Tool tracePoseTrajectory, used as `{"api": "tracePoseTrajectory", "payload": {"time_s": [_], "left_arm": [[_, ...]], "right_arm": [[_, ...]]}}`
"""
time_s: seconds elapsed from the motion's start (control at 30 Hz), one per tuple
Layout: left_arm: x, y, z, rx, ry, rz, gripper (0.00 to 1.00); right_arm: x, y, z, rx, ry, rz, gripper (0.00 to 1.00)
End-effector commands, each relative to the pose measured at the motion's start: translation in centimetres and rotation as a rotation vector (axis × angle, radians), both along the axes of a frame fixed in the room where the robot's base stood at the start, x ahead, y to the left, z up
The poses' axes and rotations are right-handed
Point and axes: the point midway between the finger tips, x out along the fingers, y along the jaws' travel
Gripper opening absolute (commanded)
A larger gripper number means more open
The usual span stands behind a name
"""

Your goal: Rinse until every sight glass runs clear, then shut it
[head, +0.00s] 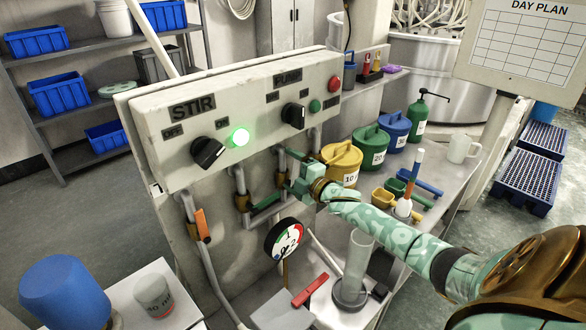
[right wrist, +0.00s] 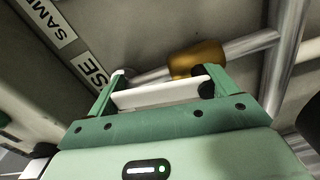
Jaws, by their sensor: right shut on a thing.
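My right gripper (head: 295,182) is at the pipes below the control panel. In the right wrist view, its green fingers (right wrist: 160,88) are shut on a white valve handle (right wrist: 158,95). A brass valve body (right wrist: 195,60) sits on a metal pipe just beyond. In the head view my gripper hides this handle. To its left, an orange valve handle (head: 202,224) points down along its pipe and a green valve handle (head: 266,203) lies slantwise. I cannot make out any sight glass or its colour. My left gripper is not in view.
The control panel (head: 225,85) has a lit green lamp (head: 239,137) by the STIR knob (head: 207,152). Below are a round gauge (head: 285,240), a clear cylinder (head: 357,265) and a red handle (head: 310,290). Lidded cans, a yellow one (head: 341,163) nearest, crowd the bench on the right.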

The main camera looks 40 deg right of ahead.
Motion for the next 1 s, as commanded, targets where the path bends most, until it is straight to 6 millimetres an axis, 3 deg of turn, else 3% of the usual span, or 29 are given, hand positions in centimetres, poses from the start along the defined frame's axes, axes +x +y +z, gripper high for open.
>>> {"api": "tracePoseTrajectory", "payload": {"time_s": [0.4,0.93,0.97,1.0], "left_arm": [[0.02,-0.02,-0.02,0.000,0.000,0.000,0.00],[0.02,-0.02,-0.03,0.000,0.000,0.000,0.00],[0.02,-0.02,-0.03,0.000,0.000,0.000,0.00],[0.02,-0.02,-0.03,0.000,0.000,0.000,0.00]], "right_arm": [[-0.12,0.82,-0.15,-0.169,-0.013,0.001,0.44],[-0.14,0.94,-0.23,-0.194,-0.013,0.003,0.44],[-0.14,0.94,-0.23,-0.194,-0.013,0.003,0.94],[-0.13,0.94,-0.23,-0.193,-0.013,0.003,1.00]]}}
